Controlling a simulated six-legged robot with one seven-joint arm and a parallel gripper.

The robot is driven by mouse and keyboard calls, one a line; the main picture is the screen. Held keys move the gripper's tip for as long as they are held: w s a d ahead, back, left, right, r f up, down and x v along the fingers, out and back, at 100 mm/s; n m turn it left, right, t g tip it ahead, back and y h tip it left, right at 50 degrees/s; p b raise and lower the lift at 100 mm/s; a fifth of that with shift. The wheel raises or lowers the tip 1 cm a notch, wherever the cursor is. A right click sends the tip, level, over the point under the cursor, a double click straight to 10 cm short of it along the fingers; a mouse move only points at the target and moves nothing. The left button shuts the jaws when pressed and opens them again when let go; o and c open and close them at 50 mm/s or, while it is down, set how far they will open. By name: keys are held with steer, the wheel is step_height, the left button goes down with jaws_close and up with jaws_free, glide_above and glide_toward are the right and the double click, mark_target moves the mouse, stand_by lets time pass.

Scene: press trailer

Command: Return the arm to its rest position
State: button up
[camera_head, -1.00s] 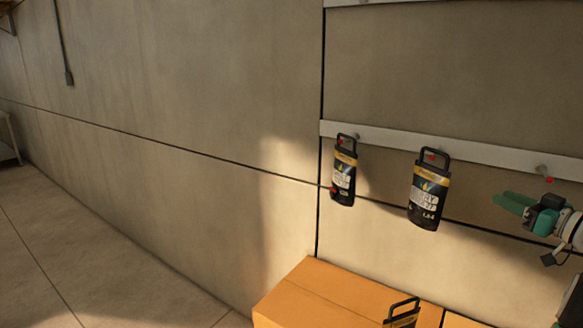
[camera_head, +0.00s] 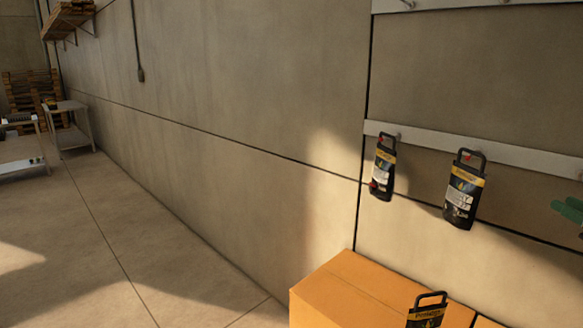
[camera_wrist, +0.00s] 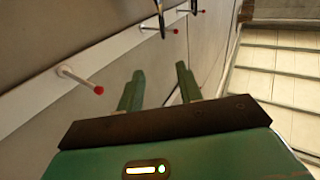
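My gripper (camera_wrist: 160,88) shows in the wrist view with its two green fingers apart and nothing between them. It points along the wall, below a white rail with red-tipped pegs. In the head view only a green fingertip part of my gripper (camera_head: 570,208) shows at the right edge, right of the hanging black pouches and apart from them. The rest of my arm is out of the head view.
Two black pouches, one left (camera_head: 383,167) and one right (camera_head: 463,190), hang from the white rail (camera_head: 420,141). Grey tables (camera_head: 70,125) stand far left. The floor (camera_head: 100,230) at left is clear.

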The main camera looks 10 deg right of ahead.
steer(key=w+a+r+m+h, duration=0.2)
steer(key=w+a+r+h, duration=0.3)
steer(key=w+a, duration=0.3)
steer(key=a+m+g+h, duration=0.2)
steer(key=a+m+h, duration=0.15)
steer(key=a, duration=0.65)
steer(key=s+a+f+n+g+y, duration=0.1)
steer(key=s+a+f+g+y, duration=0.1)
steer(key=s+a+f, duration=0.5)
steer(key=s+a+f+n+g+y, duration=0.1)
steer(key=s+a+f+g, duration=0.4)
steer(key=a, duration=0.8)
steer(key=s+a+f+n+g+y, duration=0.1)
steer(key=s+a+f+g+y, duration=0.2)
steer(key=s+a+f, duration=0.6)
steer(key=shift+s+a+f+n+g, duration=0.35)
steer(key=shift+a+f+g, duration=0.05)
steer(key=shift+a, duration=0.65)
steer(key=shift+d+y, duration=0.2)
steer(key=shift+y, duration=0.05)
